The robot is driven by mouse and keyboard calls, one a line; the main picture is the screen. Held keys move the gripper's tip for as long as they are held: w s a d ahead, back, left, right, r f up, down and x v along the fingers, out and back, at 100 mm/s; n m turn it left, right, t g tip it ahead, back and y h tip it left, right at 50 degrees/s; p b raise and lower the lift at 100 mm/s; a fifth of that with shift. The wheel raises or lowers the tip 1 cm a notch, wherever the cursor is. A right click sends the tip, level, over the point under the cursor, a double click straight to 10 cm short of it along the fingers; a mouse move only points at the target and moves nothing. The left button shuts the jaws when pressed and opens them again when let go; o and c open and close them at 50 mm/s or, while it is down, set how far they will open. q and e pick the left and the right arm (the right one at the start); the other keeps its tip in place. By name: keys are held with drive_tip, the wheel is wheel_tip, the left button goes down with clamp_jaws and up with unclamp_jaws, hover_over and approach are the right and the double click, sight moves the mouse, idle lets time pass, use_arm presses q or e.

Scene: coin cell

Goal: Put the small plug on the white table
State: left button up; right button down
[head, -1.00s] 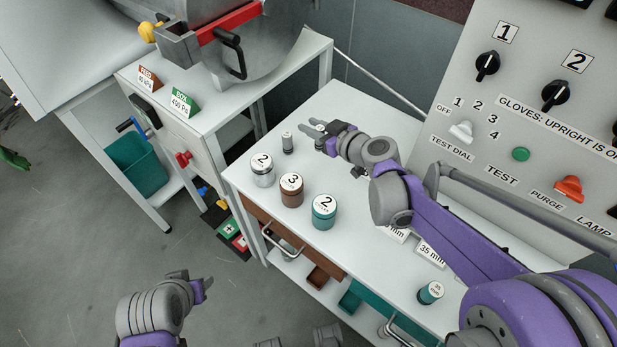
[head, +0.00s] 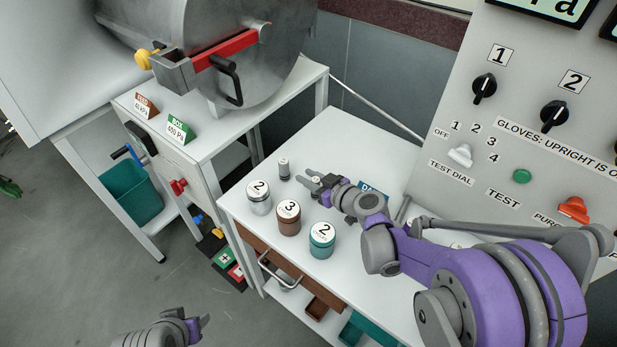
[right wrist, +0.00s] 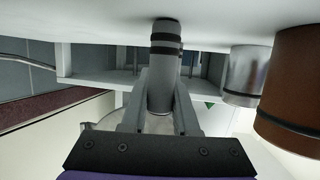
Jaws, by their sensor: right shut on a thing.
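My right gripper (head: 310,180) is low over the white table (head: 350,135). In the right wrist view its fingers (right wrist: 158,105) are shut on a plain grey cylinder (right wrist: 158,90), which looks like the small plug. The head view does not show this plug clearly between the fingers. A small grey cylinder with a dark band (head: 284,168) stands upright just left of the fingertips. In the wrist view a dark-banded cylinder (right wrist: 166,42) lines up behind the held one; I cannot tell how far apart they are. My left gripper (head: 195,325) is at the bottom edge, away from the table.
A silver jar (head: 259,199), a brown jar (head: 289,221) and a teal jar (head: 321,243) stand near the table's front edge. A control panel (head: 530,90) rises at the right. A metal chamber (head: 225,65) stands at the left. The table's back is clear.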

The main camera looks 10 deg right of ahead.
drive_tip(key=shift+f, duration=0.1)
drive_tip(key=c, duration=0.7)
unclamp_jaws()
drive_tip(key=shift+r, duration=0.25)
drive_tip(key=p+v, duration=0.1)
drive_tip(key=v, duration=1.1)
drive_tip(key=shift+f, duration=0.1)
